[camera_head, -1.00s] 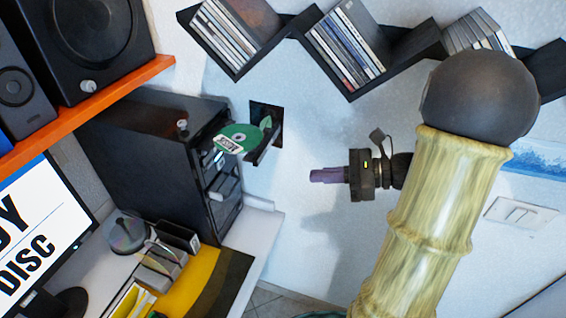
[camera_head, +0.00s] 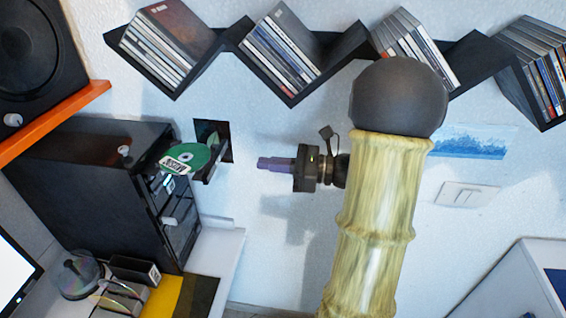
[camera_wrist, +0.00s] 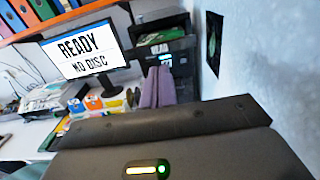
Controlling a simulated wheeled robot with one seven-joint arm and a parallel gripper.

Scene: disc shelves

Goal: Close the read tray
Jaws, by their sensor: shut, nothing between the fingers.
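A black disc tower (camera_head: 85,165) stands on the white desk at the left; it also shows in the wrist view (camera_wrist: 182,48). A dark tray (camera_head: 209,171) sticks out from its upper front. A green disc (camera_head: 192,155) with a white label lies on the tray and hides much of it. My gripper (camera_head: 260,163) is to the right of the tray, apart from it, its purple fingers together and pointing left. In the wrist view the fingers (camera_wrist: 158,75) are shut and empty, in front of the tower. The label's wording is too small to read surely.
Zigzag shelves (camera_head: 292,96) with discs hang on the wall above. A monitor (camera_wrist: 82,50) reads "READY NO DISC". A disc spindle (camera_head: 80,272) and small boxes stand on the desk beside the tower. A dark square panel (camera_head: 226,142) is on the wall behind the tray.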

